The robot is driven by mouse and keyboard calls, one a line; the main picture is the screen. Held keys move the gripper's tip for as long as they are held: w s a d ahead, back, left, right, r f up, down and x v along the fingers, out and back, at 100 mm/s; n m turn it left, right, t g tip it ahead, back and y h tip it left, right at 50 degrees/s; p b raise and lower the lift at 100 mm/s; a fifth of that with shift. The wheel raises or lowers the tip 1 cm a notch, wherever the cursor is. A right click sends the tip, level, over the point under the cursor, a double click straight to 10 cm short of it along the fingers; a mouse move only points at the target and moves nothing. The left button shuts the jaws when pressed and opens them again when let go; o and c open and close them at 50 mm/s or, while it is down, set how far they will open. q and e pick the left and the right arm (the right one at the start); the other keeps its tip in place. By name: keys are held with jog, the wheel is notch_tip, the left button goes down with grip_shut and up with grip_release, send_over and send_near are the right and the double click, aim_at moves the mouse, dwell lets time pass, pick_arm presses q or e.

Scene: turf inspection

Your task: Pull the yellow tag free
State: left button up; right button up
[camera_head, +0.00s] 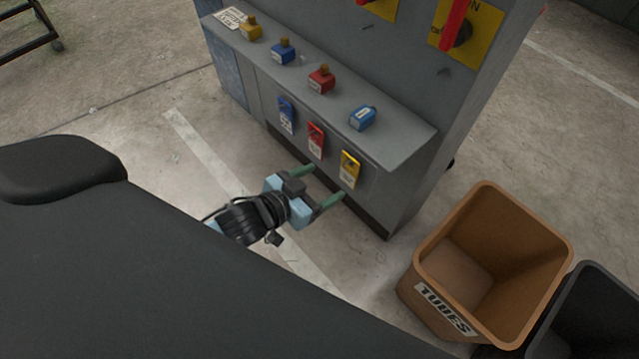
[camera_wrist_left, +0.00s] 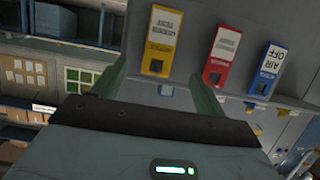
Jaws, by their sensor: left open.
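The yellow tag (camera_head: 349,169) hangs at the right end of a row of three on the front of the grey cabinet, beside a red tag (camera_head: 316,139) and a blue tag (camera_head: 286,115). My left gripper (camera_head: 324,185) is open in front of the cabinet, its green fingers pointing toward the tags. In the left wrist view the yellow tag (camera_wrist_left: 160,41) lies between the two fingers, beyond their tips, and the red tag (camera_wrist_left: 222,56) is near the right finger. The blue tag (camera_wrist_left: 266,69) is further right. Contact with the yellow tag does not show. My right gripper is not in view.
Yellow, blue and red padlocks stand on the cabinet's ledge (camera_head: 405,137), with a blue block (camera_head: 362,118). Red-handled switches are above. A brown bin (camera_head: 424,263) labelled TUBES stands on the floor at right, next to a dark bin (camera_head: 590,315).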

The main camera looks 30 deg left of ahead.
aim_at(349, 169)
pick_arm(q)
jog(key=shift+b+x, duration=0.55)
jog(key=shift+x, duration=3.25)
jog(key=shift+c, duration=0.4)
jog(key=c, duration=1)
